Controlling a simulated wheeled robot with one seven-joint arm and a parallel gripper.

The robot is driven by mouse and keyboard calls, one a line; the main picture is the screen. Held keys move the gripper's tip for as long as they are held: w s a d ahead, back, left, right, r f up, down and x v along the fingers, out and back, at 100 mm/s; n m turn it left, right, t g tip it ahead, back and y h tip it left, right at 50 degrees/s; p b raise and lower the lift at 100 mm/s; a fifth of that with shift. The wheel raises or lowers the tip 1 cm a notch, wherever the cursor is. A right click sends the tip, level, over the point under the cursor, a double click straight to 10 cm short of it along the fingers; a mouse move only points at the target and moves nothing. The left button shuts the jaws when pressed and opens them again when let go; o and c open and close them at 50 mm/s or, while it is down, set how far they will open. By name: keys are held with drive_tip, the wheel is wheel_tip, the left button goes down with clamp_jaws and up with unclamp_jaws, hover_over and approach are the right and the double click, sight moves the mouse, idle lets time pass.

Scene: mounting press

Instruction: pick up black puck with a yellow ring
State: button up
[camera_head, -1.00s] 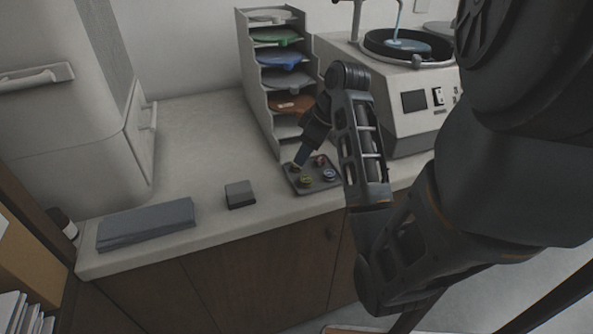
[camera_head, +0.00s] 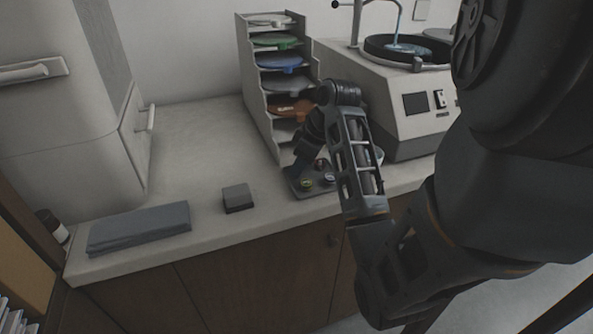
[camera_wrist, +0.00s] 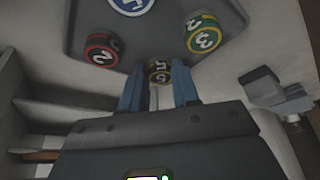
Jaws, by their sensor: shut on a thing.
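My gripper (camera_wrist: 158,88) has two blue fingers, shut on a small dark puck with a yellowish ring (camera_wrist: 158,71) and a pale number on its face. In the wrist view this puck shows between the fingertips, near the edge of a dark grey tray (camera_wrist: 160,45). I cannot tell whether it is clear of the tray. In the head view my gripper (camera_head: 294,170) is at the tray's left side, and the held puck cannot be made out there.
The tray also holds a red-ringed puck (camera_wrist: 102,45), a blue-and-white puck (camera_wrist: 132,5) and a green-and-yellow puck (camera_wrist: 203,34). A rack of coloured discs (camera_head: 257,95) stands behind, with a machine (camera_head: 410,125) to the right. A grey block (camera_head: 238,198) and folded cloth (camera_head: 138,229) lie left.

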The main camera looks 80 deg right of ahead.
drive_tip(key=shift+c, duration=0.5)
drive_tip(key=shift+r, duration=0.1)
drive_tip(key=shift+r, duration=0.55)
wheel_tip(320, 180, up, 4)
drive_tip(key=p, duration=0.3)
drive_tip(key=shift+f, duration=0.15)
drive_tip(key=s+d+r+p, duration=0.4)
drive_tip(key=s+r+p, duration=0.2)
drive_tip(key=s, duration=0.5)
